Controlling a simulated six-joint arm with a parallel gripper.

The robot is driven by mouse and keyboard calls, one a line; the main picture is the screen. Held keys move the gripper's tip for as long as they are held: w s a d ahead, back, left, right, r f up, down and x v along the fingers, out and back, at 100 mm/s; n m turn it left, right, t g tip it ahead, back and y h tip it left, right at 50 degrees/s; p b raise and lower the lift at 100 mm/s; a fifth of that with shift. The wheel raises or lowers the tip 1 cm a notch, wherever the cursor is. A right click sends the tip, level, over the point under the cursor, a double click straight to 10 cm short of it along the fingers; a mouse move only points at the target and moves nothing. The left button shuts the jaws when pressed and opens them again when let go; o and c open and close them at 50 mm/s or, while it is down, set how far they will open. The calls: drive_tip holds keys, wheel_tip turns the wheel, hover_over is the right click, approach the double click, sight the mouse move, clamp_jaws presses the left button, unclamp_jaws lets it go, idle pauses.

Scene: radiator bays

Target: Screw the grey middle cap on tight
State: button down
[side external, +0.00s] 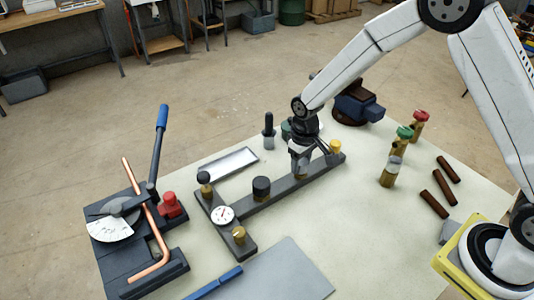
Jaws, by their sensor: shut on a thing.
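My gripper (300,158) points down over the dark manifold bar (278,195) and is shut on what appears to be the grey cap, at a brass port along the bar. The fingers hide most of the cap, so I cannot tell how it sits on the port. A black cap (261,188) stands on the bar to the left of my gripper. A bare brass port (335,147) stands at the bar's right end, and another brass port (239,234) is at the near end of the crosspiece. A white dial gauge (222,215) lies between them.
Brass fittings with red (421,115), green (404,131) and grey (395,160) tops stand at right, near brown rods (435,203). A pipe bender (140,235) holds a copper pipe at left. A vise (357,105) and a dark-topped bottle (268,130) stand behind the bar.

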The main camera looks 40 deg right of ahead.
drive_tip(key=m, duration=0.5)
idle(0.4)
drive_tip(key=shift+c, duration=1.6)
unclamp_jaws()
drive_tip(key=shift+r, duration=3.5)
